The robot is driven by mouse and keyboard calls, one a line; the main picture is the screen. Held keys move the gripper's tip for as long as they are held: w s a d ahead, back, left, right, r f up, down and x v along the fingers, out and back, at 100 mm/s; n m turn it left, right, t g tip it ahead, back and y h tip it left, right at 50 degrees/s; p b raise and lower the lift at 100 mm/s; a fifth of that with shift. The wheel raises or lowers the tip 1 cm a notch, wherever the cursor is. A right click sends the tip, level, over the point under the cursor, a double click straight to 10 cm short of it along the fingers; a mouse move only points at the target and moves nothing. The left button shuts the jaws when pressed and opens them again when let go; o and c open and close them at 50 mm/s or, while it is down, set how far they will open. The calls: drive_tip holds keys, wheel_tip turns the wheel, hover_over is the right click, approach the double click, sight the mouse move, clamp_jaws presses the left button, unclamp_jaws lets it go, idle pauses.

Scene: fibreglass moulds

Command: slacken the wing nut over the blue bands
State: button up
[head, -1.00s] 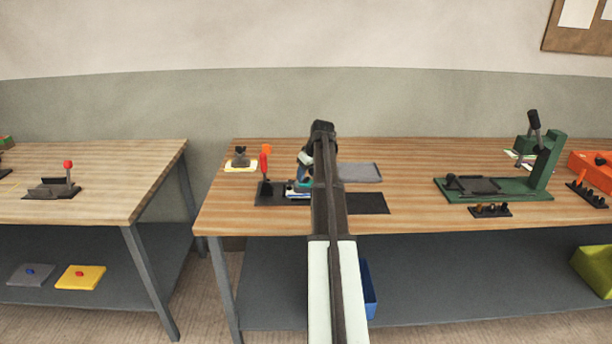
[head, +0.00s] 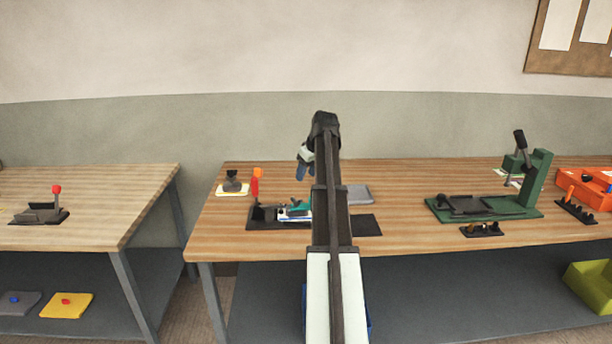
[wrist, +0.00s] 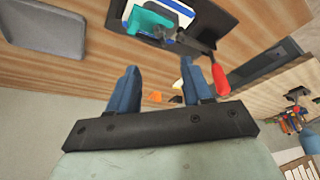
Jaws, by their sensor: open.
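My gripper (wrist: 160,88) is open and empty in the wrist view, its two blue fingers apart. In the head view my gripper (head: 303,170) hangs above the table, behind and above a black fixture plate (head: 264,224). A teal part with blue and white layers (head: 292,211) lies on the plate, partly hidden by my arm; it also shows at the top of the wrist view (wrist: 158,18). A red-handled lever (head: 256,184) stands at the plate's left end and shows right of my fingers in the wrist view (wrist: 220,78). I cannot make out the wing nut.
A grey tray (head: 359,194) lies behind the plate. A dark block on a pale pad (head: 232,184) stands at the back left. A green press (head: 490,204) and an orange bin (head: 588,186) stand to the right. Bare tabletop lies between plate and press.

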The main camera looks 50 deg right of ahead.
drive_tip(key=n+g+h, duration=0.2)
drive_tip(key=n+g, duration=0.5)
drive_tip(key=g, duration=0.1)
approach(296, 201)
drive_tip(key=x, duration=0.8)
drive_tip(key=shift+d+f, duration=0.1)
drive_tip(key=shift+f, duration=0.1)
drive_tip(key=shift+c, duration=0.4)
clamp_jaws()
